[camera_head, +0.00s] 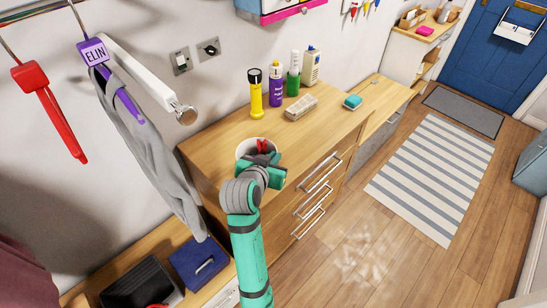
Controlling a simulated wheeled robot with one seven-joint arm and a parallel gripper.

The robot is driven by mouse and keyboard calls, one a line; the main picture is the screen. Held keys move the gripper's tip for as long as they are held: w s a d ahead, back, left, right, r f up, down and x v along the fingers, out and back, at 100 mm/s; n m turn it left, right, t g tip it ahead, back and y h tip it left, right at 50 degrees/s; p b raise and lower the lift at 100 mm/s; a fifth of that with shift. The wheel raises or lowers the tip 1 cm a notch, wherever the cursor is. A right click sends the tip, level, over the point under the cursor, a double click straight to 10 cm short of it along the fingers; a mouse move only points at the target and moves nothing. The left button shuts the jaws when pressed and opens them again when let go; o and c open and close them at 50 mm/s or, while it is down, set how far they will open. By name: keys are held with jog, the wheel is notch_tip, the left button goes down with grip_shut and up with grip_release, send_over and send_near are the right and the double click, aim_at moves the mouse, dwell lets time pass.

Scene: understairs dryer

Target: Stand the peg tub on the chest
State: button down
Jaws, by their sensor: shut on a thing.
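The peg tub (241,148) is a white round tub with red pegs inside, seen over the front left part of the wooden chest (225,127). My gripper (263,160) is shut on the tub from the near side. My arm and gripper hide the tub's lower part, so I cannot tell whether its base touches the chest top. The chest has drawers with metal bar handles on its front.
On the chest stand a yellow torch (256,95), a purple bottle (276,84), a green bottle (293,80) and a cream bottle (311,66). A beige block (301,108) and a teal item (353,102) lie nearby. Grey cloth (150,155) hangs left.

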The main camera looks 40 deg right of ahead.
jog(key=c, duration=1.9)
grip_release()
jog(key=v, duration=1.2)
jog(key=s+a+f+n+t+y, duration=0.25)
jog(key=a+f+n, duration=0.25)
jog(key=a+f, duration=0.25)
jog(key=s+a+f+n+t+y, duration=0.2)
jog(key=a+f+n+t, duration=0.25)
jog(key=a+f, duration=0.35)
jog(key=shift+s+a+f+n+t+y, duration=0.1)
jog(key=shift+s+a+n+t+y, duration=0.6)
jog(key=shift+s+a, duration=2.05)
jog(key=shift+s+a+f+n+t+y, duration=0.1)
jog(key=shift+s+a+y, duration=1.15)
jog(key=shift+s, duration=2.9)
jog(key=shift+s+a+f+n+t+y, duration=0.1)
jog(key=shift+s+a+n+t+y, duration=0.25)
jog(key=shift+s+a+y, duration=1.55)
